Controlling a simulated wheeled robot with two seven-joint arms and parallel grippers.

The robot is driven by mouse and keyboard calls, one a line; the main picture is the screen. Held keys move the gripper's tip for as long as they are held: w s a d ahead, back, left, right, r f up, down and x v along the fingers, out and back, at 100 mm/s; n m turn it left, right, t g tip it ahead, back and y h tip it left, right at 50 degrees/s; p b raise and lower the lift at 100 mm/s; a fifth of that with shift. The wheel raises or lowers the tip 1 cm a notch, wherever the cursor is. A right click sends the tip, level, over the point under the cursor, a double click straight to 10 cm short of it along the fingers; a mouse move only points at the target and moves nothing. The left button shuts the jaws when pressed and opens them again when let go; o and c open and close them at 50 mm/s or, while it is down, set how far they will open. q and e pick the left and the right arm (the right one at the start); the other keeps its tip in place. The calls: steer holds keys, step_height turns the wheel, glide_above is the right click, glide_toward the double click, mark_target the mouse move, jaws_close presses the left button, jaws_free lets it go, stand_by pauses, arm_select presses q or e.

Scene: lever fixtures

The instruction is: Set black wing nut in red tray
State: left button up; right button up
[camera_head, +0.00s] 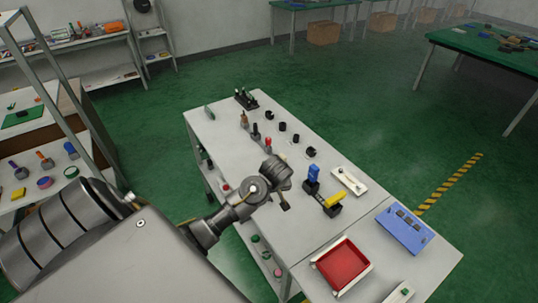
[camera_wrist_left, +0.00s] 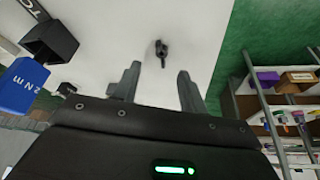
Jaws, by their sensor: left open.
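A small dark piece, apparently the black wing nut (camera_wrist_left: 161,50), lies on the white table ahead of my left gripper (camera_wrist_left: 158,84). In the left wrist view the two fingers are spread with nothing between them, and the piece is beyond their tips, roughly centred. In the head view a dark piece that looks like the same wing nut (camera_head: 285,207) shows just below my left gripper (camera_head: 281,184). The red tray (camera_head: 342,265) has a pale rim and sits empty near the table's lower end. My right gripper is not in view.
A blue block (camera_head: 313,175) and a yellow-handled black fixture (camera_head: 331,201) stand right of the gripper. A blue panel (camera_head: 404,229) lies beside the tray. Bare table lies between gripper and tray.

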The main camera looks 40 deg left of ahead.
mark_target(269, 201)
arm_select(q)
steer(key=shift+f, duration=0.2)
steer(key=p+x, duration=0.1)
steer(key=x, duration=0.3)
steer(key=shift+s+f+p, duration=0.1)
steer(key=shift+f+p, duration=0.15)
steer(key=shift+p, duration=0.15)
steer(key=shift+a+f, duration=0.1)
steer(key=shift+f, duration=0.1)
jaws_close()
